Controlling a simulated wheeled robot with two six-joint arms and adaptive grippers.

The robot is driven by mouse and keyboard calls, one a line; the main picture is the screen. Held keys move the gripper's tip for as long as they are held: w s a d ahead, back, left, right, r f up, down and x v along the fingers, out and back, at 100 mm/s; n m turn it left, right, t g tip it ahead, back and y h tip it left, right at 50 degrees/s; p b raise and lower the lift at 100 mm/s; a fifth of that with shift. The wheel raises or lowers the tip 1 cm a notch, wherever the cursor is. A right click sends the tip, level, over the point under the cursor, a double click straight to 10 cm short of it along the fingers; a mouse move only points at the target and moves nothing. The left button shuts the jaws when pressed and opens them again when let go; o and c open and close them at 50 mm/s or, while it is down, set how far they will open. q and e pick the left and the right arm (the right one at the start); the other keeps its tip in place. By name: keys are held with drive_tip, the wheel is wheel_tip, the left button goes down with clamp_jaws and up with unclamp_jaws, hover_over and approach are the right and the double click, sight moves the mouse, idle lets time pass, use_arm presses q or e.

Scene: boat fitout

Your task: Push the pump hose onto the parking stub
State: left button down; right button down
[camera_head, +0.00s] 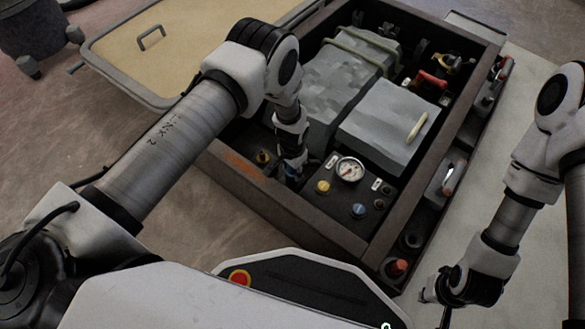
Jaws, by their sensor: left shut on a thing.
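My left gripper (290,172) points down into the near left part of the open box, beside the gauge panel. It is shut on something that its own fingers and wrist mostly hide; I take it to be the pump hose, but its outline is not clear. A small brass fitting (263,158) stands just left of the gripper; I cannot tell whether it is the parking stub. Whether the hose touches any stub is hidden. My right gripper (443,306) hangs low at the right, outside the box, near the picture's bottom edge; its finger opening is unclear.
The dark-framed box (290,216) holds two grey blocks, the nearer one (385,125) with a pale handle. A panel with a round gauge (349,169) and coloured knobs lies right of my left gripper. A tan lid (190,45) lies at the upper left.

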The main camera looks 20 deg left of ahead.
use_arm(q)
drive_tip(key=shift+f+b, duration=0.45)
drive_tip(key=shift+f, duration=0.25)
drive_tip(key=c, duration=0.6)
unclamp_jaws()
drive_tip(key=shift+o, duration=0.2)
